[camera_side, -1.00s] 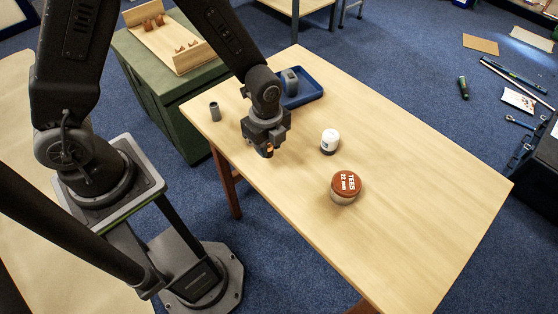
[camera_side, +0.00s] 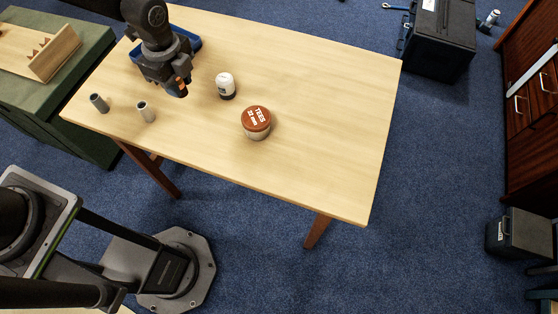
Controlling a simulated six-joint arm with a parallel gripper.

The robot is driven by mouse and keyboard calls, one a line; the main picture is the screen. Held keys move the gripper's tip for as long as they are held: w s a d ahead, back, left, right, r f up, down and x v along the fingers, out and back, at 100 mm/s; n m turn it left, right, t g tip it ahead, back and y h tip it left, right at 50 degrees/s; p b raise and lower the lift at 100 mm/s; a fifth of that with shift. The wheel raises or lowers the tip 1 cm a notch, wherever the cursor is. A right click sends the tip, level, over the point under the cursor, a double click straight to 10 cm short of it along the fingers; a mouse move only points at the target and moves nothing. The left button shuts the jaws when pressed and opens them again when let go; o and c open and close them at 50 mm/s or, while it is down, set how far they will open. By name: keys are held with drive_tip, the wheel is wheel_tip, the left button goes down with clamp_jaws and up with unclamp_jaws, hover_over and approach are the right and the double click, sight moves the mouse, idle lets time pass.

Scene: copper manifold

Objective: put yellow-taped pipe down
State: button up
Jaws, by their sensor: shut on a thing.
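My gripper (camera_side: 176,89) is over the far left part of the wooden table (camera_side: 320,100), pointing down. It is shut on a small copper-coloured pipe (camera_side: 182,84), of which only a short piece shows between the fingers. I cannot make out yellow tape on it. I cannot tell whether the pipe's lower end touches the table top.
Two grey cylinders, one at the left edge (camera_side: 99,103) and one nearer the gripper (camera_side: 146,112), stand on the table. A blue tray (camera_side: 194,42) lies behind. The table's right half is clear.

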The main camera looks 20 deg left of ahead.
drive_tip(key=shift+m, duration=0.5)
drive_tip(key=d, duration=1.2)
drive_tip(key=w+d, duration=0.1)
drive_tip(key=d, duration=0.5)
drive_tip(key=shift+w+d, duration=0.1)
drive_tip(key=shift+d, duration=0.25)
hover_over(305, 169)
drive_tip(key=f, duration=0.6)
drive_tip(key=shift+a+f, duration=0.3)
drive_tip(key=shift+a, duration=0.05)
drive_tip(key=shift+d+f, duration=0.3)
drive_tip(key=shift+f, duration=1.9)
drive_tip(key=shift+f, duration=0.15)
drive_tip(key=o, duration=0.9)
